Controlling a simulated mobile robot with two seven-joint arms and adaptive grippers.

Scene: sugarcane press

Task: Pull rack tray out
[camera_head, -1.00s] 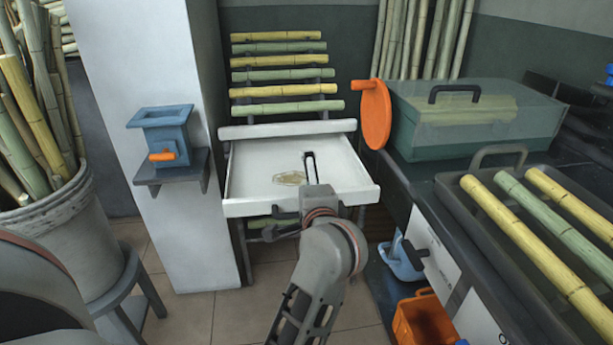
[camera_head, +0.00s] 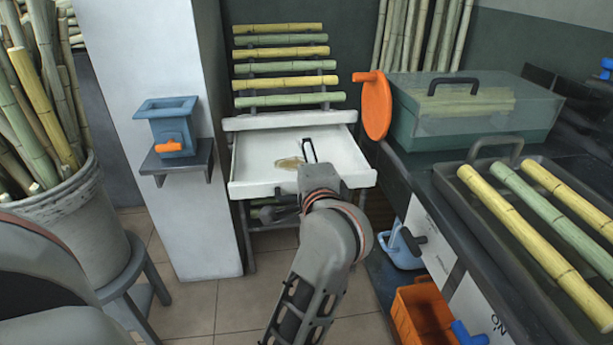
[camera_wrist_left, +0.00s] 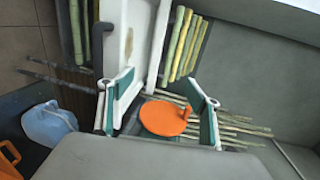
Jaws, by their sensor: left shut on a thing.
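The rack tray (camera_head: 262,165) is a shallow white tray extending from the rack in the head view, with a pale patch on its floor. My left gripper (camera_head: 308,152) reaches it from the front and is shut at its front wall, with one finger showing over the tray's inside. The exact grip is hidden by my wrist. In the left wrist view the white tray (camera_wrist_left: 127,30) lies by the left finger of my gripper (camera_wrist_left: 160,88). My right gripper is not in view.
Several cane stalks (camera_head: 285,67) lie on the rack behind the tray. A white pillar (camera_head: 190,230) with a blue box (camera_head: 168,125) stands left. An orange disc (camera_head: 376,108) and the dark counter (camera_head: 440,180) are close on the right. Floor is open before the rack.

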